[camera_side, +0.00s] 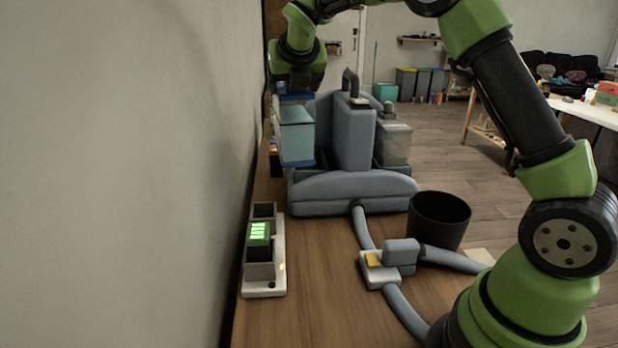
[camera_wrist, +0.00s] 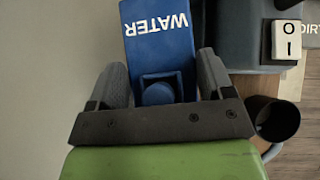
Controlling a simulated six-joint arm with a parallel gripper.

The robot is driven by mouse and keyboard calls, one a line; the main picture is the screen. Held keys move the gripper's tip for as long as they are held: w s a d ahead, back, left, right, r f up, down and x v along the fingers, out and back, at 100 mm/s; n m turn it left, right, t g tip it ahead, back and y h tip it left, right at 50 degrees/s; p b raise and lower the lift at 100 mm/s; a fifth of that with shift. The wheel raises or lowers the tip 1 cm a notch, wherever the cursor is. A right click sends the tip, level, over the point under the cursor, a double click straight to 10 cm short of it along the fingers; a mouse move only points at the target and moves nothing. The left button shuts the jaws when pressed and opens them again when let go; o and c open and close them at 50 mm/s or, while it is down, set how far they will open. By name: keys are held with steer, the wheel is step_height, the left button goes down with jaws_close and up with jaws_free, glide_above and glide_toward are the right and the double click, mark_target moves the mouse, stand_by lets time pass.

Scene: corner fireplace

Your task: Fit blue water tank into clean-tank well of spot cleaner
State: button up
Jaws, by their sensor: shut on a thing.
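The blue water tank (camera_side: 297,138) hangs under my gripper (camera_side: 296,88) in the side view, at the left of the spot cleaner (camera_side: 353,187). Its body is translucent blue with a darker blue top and bottom. In the wrist view its blue top (camera_wrist: 158,42) carries the word WATER, and the fingers of my gripper (camera_wrist: 158,92) are shut on its raised grip. The tank looks upright, with its bottom close to the cleaner's base at the left. The clean-tank well is mostly hidden behind the tank, and I cannot tell whether the tank touches it.
A greyish tank (camera_side: 394,143) stands on the cleaner's right side. A black bin (camera_side: 439,219), a hose (camera_side: 362,228) and a charger with a green-lit battery (camera_side: 260,245) are on the wooden surface (camera_side: 318,265). A wall (camera_side: 120,170) runs close along the left.

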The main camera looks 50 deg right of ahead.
steer(key=w+d+f+m, duration=0.15)
steer(key=w+d, duration=0.25)
steer(key=d, duration=0.5)
step_height(320, 180, down, 9)
steer(key=shift+d+r+g+h, duration=0.15)
steer(key=shift+d+g+h, duration=0.15)
steer(key=shift+h, duration=0.1)
steer(key=shift+s, duration=0.1)
steer(key=o, duration=1.7)
steer(key=shift+a+f, duration=0.1)
steer(key=shift+f, duration=0.15)
steer(key=shift+r, duration=0.1)
